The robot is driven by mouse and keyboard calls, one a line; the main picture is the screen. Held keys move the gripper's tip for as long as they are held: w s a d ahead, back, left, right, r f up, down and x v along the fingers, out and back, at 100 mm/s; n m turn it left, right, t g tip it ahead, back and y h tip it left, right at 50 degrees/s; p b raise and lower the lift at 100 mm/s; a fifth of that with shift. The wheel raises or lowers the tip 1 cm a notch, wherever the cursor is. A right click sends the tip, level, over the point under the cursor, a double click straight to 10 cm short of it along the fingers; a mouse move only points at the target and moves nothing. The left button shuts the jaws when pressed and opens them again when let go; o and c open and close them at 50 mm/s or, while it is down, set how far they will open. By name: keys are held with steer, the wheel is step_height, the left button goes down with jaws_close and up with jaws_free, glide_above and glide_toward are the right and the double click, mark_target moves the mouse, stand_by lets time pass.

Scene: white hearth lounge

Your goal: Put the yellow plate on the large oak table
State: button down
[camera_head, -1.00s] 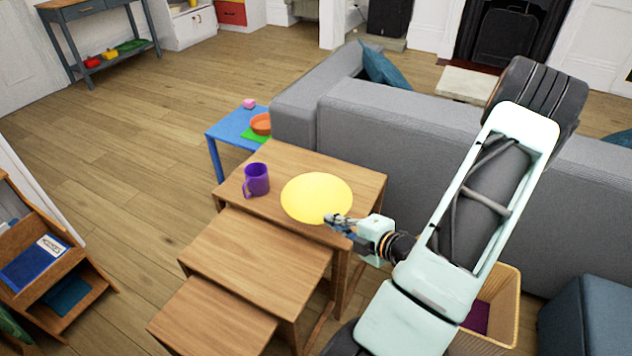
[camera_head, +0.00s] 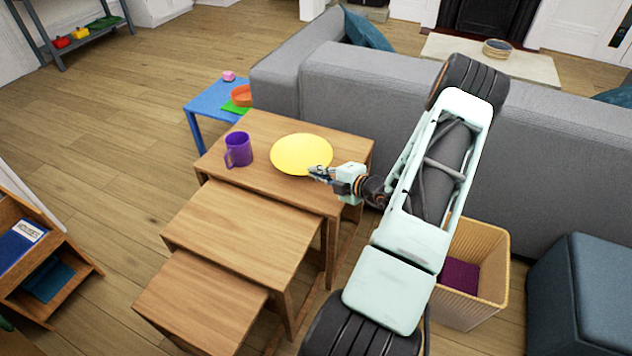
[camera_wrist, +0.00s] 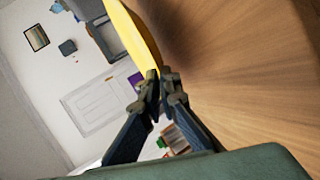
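The yellow plate (camera_head: 302,152) lies flat over the top of the large oak table (camera_head: 262,125), the tallest of three nested tables. I cannot tell whether it touches the wood or hovers just above it. My gripper (camera_head: 315,172) is at the plate's near right rim. In the wrist view, the fingers (camera_wrist: 160,80) are closed on the edge of the yellow plate (camera_wrist: 138,28), with the wooden top close by on the right.
A purple mug (camera_head: 239,149) stands left of the plate on the same table. Two lower oak tables (camera_head: 240,228) step out in front. A blue table (camera_head: 208,98) with an orange bowl (camera_head: 242,95) is behind left. A grey sofa (camera_head: 400,110) and wicker basket (camera_head: 490,240) are to the right.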

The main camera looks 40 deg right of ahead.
mark_target(316, 186)
steer(key=shift+w+f+b, duration=0.2)
steer(key=shift+f+b, duration=0.5)
steer(key=shift+f, duration=1)
steer(key=shift+f, duration=0.2)
steer(key=c, duration=2.4)
jaws_free()
steer(key=shift+r, duration=0.15)
steer(key=shift+s+d+r, duration=0.1)
steer(key=shift+s+d, duration=0.05)
steer(key=shift+s, duration=0.15)
steer(key=p+v, duration=0.3)
steer(key=v, duration=0.8)
steer(key=shift+s, duration=0.25)
